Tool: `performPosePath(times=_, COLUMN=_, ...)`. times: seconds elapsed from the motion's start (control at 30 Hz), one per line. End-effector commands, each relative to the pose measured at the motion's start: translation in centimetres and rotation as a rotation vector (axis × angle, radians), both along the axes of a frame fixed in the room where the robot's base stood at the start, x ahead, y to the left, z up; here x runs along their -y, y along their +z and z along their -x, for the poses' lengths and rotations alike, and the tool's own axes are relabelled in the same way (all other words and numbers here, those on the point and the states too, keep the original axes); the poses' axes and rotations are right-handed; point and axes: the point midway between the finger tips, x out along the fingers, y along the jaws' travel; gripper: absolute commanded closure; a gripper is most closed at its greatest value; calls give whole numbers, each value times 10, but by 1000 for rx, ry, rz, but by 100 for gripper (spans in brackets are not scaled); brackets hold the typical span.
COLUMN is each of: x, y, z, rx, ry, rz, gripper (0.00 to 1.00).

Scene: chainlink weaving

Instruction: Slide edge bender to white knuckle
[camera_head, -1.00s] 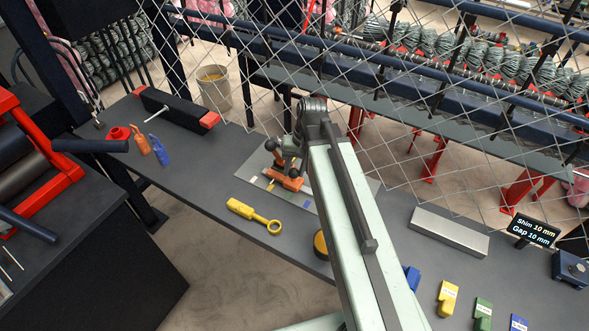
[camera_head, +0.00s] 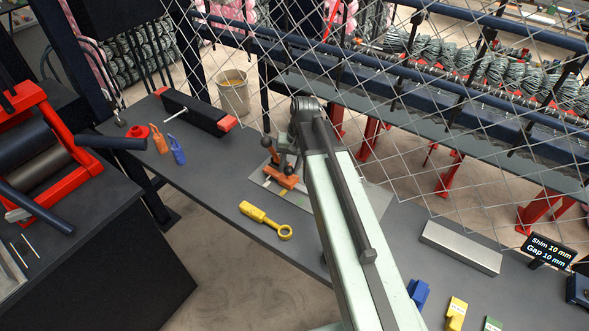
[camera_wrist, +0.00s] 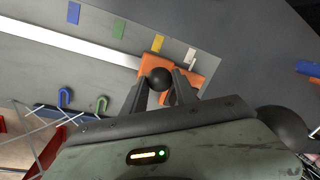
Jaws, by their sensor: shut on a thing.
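The orange edge bender (camera_head: 282,179) sits on a grey plate (camera_head: 377,199) on the bench, near the plate's left end. In the wrist view the bender (camera_wrist: 188,80) lies across the white rail (camera_wrist: 75,40), with its black ball knob (camera_wrist: 160,79) between the fingers of my gripper (camera_wrist: 161,95). My gripper is shut on this knob. The white mark (camera_wrist: 190,54) is beside the bender, and the yellow mark (camera_wrist: 157,43) is a little left of it. The green mark (camera_wrist: 119,28) and blue mark (camera_wrist: 73,12) are farther left. The white knuckle itself is hidden or cannot be made out.
A blue hook (camera_wrist: 64,96) and a green hook (camera_wrist: 102,104) stand along the plate. A yellow ring-ended tool (camera_head: 266,220) lies in front on the bench. A chain-link mesh (camera_head: 440,130) hangs behind. A grey metal bar (camera_head: 460,248) lies to the right.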

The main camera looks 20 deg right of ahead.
Motion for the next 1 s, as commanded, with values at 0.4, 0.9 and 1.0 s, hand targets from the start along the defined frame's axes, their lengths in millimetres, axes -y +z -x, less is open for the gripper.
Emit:
performPosePath(times=0.4, x=4, y=0, z=2, rx=-5, ry=-7, rz=-1, gripper=45)
performPosePath(times=0.9, x=13, y=60, z=5, rx=-5, ry=-7, rz=-2, gripper=45)
performPosePath(times=1.0, x=17, y=74, z=6, rx=-5, ry=-7, rz=-2, gripper=45)
